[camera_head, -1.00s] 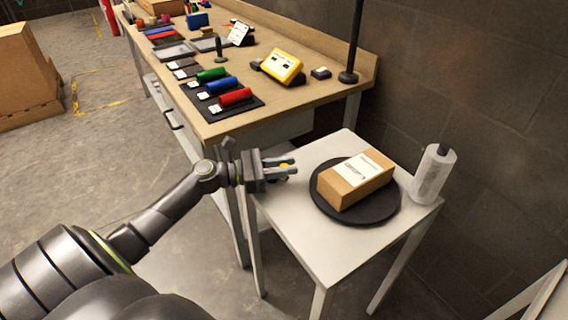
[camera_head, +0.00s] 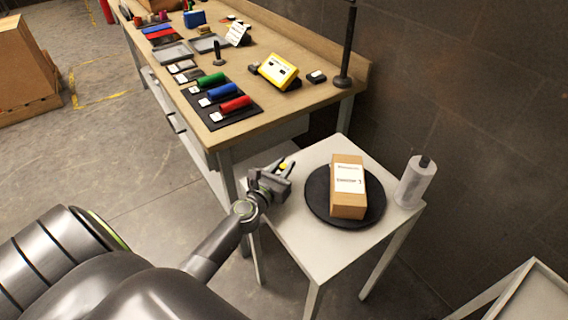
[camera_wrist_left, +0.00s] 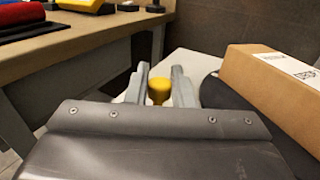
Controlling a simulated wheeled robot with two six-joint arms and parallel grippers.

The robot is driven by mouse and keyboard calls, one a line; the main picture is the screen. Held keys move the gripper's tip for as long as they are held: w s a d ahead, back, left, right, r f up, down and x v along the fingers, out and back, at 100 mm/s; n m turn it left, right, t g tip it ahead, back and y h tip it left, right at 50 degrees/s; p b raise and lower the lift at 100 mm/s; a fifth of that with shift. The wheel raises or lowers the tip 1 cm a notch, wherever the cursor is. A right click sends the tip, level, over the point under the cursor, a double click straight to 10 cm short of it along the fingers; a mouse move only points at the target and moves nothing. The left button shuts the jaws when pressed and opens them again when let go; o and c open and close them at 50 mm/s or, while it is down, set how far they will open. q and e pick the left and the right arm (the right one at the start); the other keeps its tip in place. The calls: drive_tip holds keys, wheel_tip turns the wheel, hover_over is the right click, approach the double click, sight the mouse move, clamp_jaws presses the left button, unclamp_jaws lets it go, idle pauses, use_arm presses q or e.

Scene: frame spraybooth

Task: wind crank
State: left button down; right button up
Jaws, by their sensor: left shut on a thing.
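My left gripper (camera_head: 283,166) is at the left edge of the small white table (camera_head: 316,256). It is shut on a yellow crank knob (camera_wrist_left: 158,91), which sits between its two grey fingers in the left wrist view. The rest of the crank is hidden behind the gripper. On the table a round black turntable (camera_head: 318,205) carries a brown cardboard box (camera_head: 347,206) with a white label on top. The box's long side runs away from me. My right gripper is not in view.
A white roll (camera_head: 415,184) stands at the table's right corner. Behind is a wooden workbench (camera_head: 300,100) with a yellow device (camera_head: 278,70) and red, blue and green cylinders on a black mat. A dark wall bounds the right.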

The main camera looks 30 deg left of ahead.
use_arm(q)
drive_tip(key=y, duration=0.1)
drive_tip(key=n+y, duration=0.2)
drive_tip(key=shift+w+a+g, duration=0.2)
drive_tip(key=shift+w+g, duration=0.05)
drive_tip(key=shift+g, duration=0.05)
drive_tip(key=n+y, duration=0.1)
drive_tip(key=y, duration=0.1)
drive_tip(key=shift+w+a+n+g+y, duration=0.15)
drive_tip(key=shift+a+n+g+y, duration=0.15)
drive_tip(key=shift+n+g+y, duration=0.1)
drive_tip(key=n+g+y+b, duration=0.1)
drive_tip(key=y, duration=0.1)
drive_tip(key=a+n+g+y, duration=0.1)
drive_tip(key=shift+w+f+n+y+b, duration=0.1)
drive_tip(key=shift+w+n+y+b, duration=0.05)
drive_tip(key=shift+n+y+b, duration=0.25)
drive_tip(key=n+g+y+b, duration=0.1)
drive_tip(key=a+n+g+y+b, duration=0.1)
drive_tip(key=n+g+y, duration=0.1)
drive_tip(key=shift+g+b, duration=0.3)
drive_tip(key=shift+b, duration=0.1)
drive_tip(key=shift+a+n+g+y+b, duration=0.25)
drive_tip(key=shift+n+g+y+b, duration=0.35)
drive_tip(key=shift+g, duration=0.2)
drive_tip(key=shift+a+n+g+y+b, duration=0.2)
drive_tip(key=shift+n+g+y+b, duration=0.3)
drive_tip(key=shift+g+y+b, duration=0.25)
drive_tip(key=c, duration=1.3)
unclamp_jaws()
